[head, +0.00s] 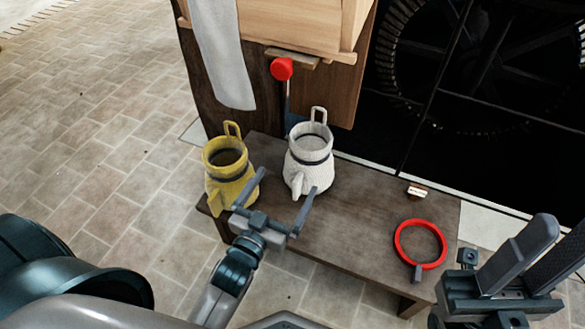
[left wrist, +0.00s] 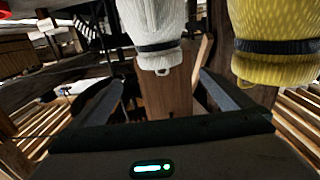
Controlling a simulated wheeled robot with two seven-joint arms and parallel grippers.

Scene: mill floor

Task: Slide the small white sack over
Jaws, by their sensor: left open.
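The small white sack (head: 309,160) stands upright on a low dark wooden bench, with a dark band round its neck and a loop on top. In the left wrist view the white sack (left wrist: 153,30) shows at the top, beyond the fingers. My left gripper (head: 288,180) is open and empty. Its fingers are on the near side of the white sack, one tip overlapping its lower right in the head view; I cannot tell whether they touch. My right gripper (head: 562,226) is at the lower right, fingers apart, with nothing between them.
A yellow sack (head: 229,172) stands left of the white one, close to my left finger. A red ring (head: 420,244) and a small pale block (head: 417,192) lie on the bench's right part (head: 365,215). A red knob (head: 282,68) and hanging cloth (head: 222,50) are behind.

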